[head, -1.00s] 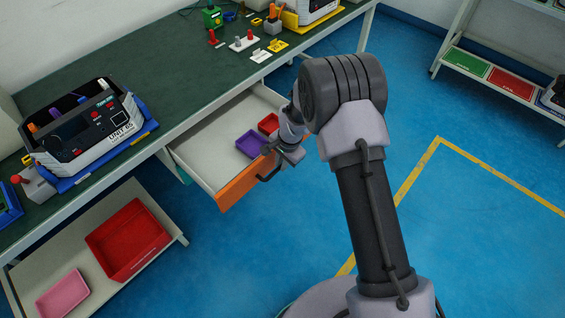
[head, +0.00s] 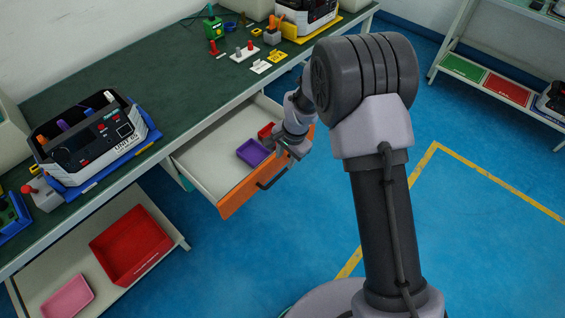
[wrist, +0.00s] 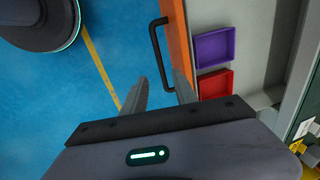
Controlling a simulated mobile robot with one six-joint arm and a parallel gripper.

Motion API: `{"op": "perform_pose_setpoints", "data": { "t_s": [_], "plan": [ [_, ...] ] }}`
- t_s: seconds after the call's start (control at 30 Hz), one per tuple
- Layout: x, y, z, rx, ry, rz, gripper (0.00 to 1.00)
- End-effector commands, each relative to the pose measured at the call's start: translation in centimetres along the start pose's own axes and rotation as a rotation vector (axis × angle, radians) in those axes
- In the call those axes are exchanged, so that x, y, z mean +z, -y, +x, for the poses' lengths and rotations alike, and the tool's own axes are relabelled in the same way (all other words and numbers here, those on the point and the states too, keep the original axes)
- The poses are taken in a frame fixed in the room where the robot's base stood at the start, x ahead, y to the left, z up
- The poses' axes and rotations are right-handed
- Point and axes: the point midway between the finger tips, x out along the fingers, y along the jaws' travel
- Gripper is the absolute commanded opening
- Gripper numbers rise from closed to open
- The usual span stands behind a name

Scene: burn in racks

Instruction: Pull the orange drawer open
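The orange drawer (head: 238,201) under the green workbench is pulled well out, and its pale interior shows. Its dark bar handle (head: 272,179) sits on the orange front; in the wrist view the handle (wrist: 155,50) stands out to the left of the front. My gripper (head: 289,148) is over the right end of the drawer front, apart from most of the handle in the head view. In the wrist view my gripper (wrist: 160,80) has its two fingers spread with a gap between them. The handle's near end shows by that gap, and I see no grip on it.
A purple tray (head: 252,152) and a red tray (head: 265,131) lie in the drawer. A lower shelf holds a red bin (head: 130,244) and a pink tray (head: 68,297). A unit (head: 90,140) stands on the bench. Blue floor in front is clear.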

Motion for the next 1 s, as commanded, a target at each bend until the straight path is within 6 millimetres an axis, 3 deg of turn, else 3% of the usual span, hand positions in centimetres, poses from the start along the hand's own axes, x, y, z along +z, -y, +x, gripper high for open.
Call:
{"op": "perform_pose_setpoints", "data": {
  "t_s": [0.03, 0.1, 0.3, 0.83, 0.87, 0.93, 0.97, 1.0],
  "plan": [
    [0.0, 0.2, -2.2, -0.002, -0.001, 0.001, 0.34],
    [0.0, 0.2, -4.0, -0.002, -0.002, -0.001, 0.34],
    [0.0, 0.1, -7.1, 0.000, 0.000, -0.001, 0.34],
    [0.0, 0.0, -7.9, -0.003, -0.002, -0.002, 0.34],
    [-0.1, 0.0, -8.7, -0.009, -0.007, -0.006, 0.34],
    [-0.3, -0.5, -12.5, -0.034, -0.025, -0.023, 0.34],
    [-0.3, -1.0, -15.0, -0.050, -0.038, -0.036, 0.34],
    [-0.1, -2.0, -18.7, -0.073, -0.058, -0.056, 0.34]
  ]
}}
